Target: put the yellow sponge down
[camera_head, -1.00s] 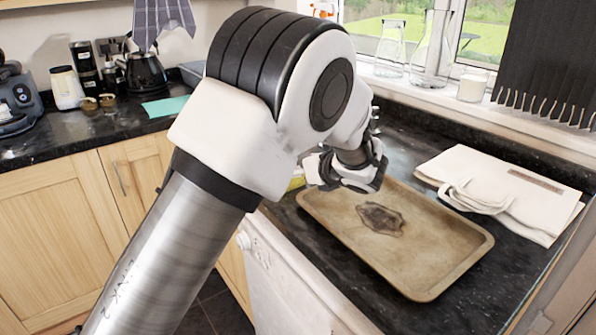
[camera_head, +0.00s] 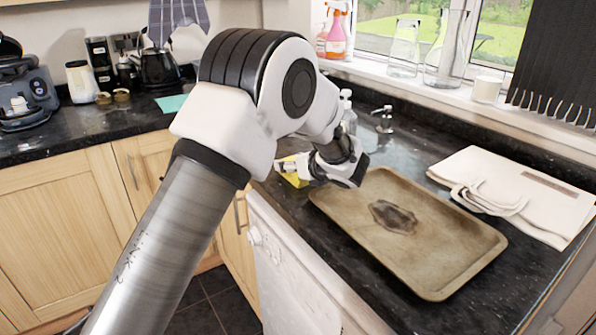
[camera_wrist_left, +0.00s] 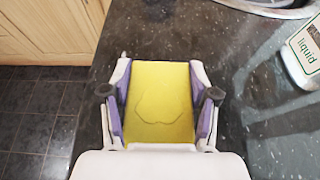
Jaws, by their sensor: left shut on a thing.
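The yellow sponge (camera_head: 294,179) is at the counter's front edge, left of the baking tray, partly hidden by my left gripper (camera_head: 286,167). In the left wrist view the sponge (camera_wrist_left: 160,105) lies between the two purple-padded fingers of the left gripper (camera_wrist_left: 160,88), which are shut on its sides. The dark counter (camera_wrist_left: 225,60) is right under or just below it; I cannot tell whether the sponge touches it. My right gripper is not in view.
A stained baking tray (camera_head: 455,266) lies on the counter right of the gripper. A folded cream cloth bag (camera_head: 520,190) lies behind it. A white bottle (camera_wrist_left: 306,50) stands right of the gripper. Cupboard fronts and floor lie beyond the counter edge.

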